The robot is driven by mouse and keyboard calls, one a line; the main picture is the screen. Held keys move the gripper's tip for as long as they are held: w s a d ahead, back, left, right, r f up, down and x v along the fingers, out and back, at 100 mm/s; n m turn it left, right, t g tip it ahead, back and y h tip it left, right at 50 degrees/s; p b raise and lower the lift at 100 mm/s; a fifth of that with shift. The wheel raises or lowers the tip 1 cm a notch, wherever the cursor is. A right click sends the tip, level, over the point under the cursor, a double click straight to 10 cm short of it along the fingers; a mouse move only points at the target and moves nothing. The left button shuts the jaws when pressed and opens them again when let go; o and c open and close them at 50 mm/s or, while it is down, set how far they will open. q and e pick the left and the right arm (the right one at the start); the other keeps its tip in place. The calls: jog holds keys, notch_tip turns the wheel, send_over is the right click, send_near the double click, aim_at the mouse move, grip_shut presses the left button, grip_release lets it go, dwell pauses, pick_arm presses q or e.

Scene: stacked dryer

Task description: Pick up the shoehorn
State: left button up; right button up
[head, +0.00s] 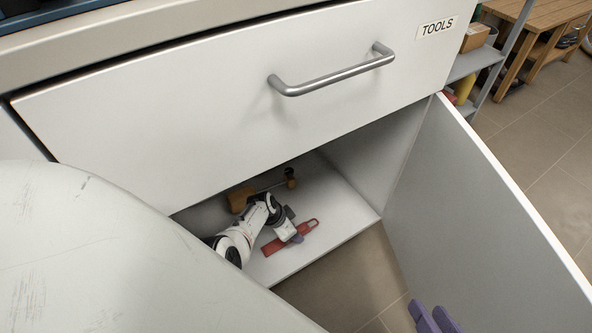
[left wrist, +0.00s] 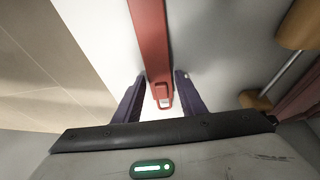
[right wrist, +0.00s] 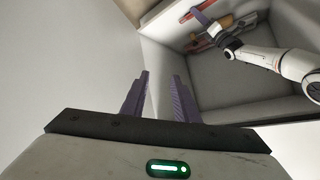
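The red shoehorn (head: 273,247), with a hole near one end, lies on the floor of the open lower cabinet. In the left wrist view the shoehorn (left wrist: 149,35) runs down between the fingers of my left gripper (left wrist: 158,90), with a gap on both sides. That gripper is open; it reaches into the cabinet in the head view (head: 294,231). My right gripper (head: 436,320) is outside the cabinet, in front of the opened door. In the right wrist view my right gripper (right wrist: 160,85) is open and empty.
A tool with brown wooden ends (head: 240,199) and a metal rod lies behind the shoehorn. The open cabinet door (head: 480,210) stands on the right. Above is the closed drawer (head: 200,110) with a bar handle (head: 335,75). The floor (head: 345,285) before the cabinet is clear.

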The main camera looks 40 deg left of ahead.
pick_arm(q)
jog(key=c, duration=0.7)
